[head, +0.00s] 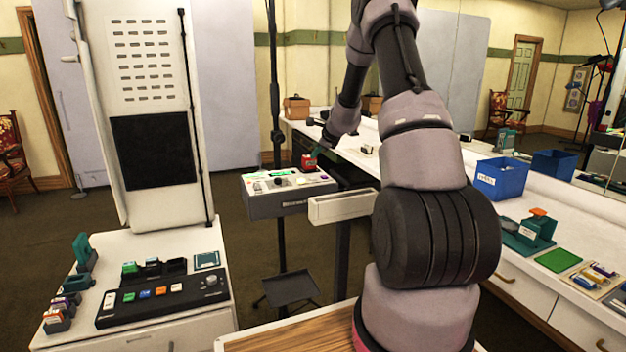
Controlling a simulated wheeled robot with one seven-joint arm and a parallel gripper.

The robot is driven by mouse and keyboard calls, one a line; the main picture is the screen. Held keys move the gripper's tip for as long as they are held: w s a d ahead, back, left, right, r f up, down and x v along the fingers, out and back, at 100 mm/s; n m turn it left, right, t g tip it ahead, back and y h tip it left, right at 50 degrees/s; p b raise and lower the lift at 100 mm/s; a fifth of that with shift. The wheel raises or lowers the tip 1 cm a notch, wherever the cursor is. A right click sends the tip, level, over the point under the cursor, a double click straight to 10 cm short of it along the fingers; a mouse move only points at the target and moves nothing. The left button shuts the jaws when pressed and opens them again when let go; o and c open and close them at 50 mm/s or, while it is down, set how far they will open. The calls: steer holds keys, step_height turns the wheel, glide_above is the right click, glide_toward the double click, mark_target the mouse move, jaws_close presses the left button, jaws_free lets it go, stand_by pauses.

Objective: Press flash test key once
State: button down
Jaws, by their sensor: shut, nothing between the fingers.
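A grey control console (292,200) stands on a dark pole left of my arm. Its light top carries small green, white and dark parts and a raised red piece (308,162). A second panel, black with coloured keys (160,299), lies on the white stand at lower left. The labels are too small to read, so I cannot tell which key is the flash test key. My gripper (317,152) is shut and small in view, pointing down over the back right of the console, close to the red piece. I cannot tell whether they touch.
A white counter (545,190) runs along the right with blue bins (500,178), a green pad (558,260) and small items. A tall white panel (150,120) rises at left. A pale box-like ledge (343,205) juts out right of the console. A dark stool (290,289) stands below.

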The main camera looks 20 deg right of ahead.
mark_target(315, 179)
steer(key=shift+f, duration=2.95)
steer(key=shift+f, duration=0.15)
steer(key=shift+f, duration=0.25)
steer(key=shift+f, duration=0.45)
stand_by(0.4)
steer(key=shift+r, duration=0.85)
steer(key=shift+r, duration=2.55)
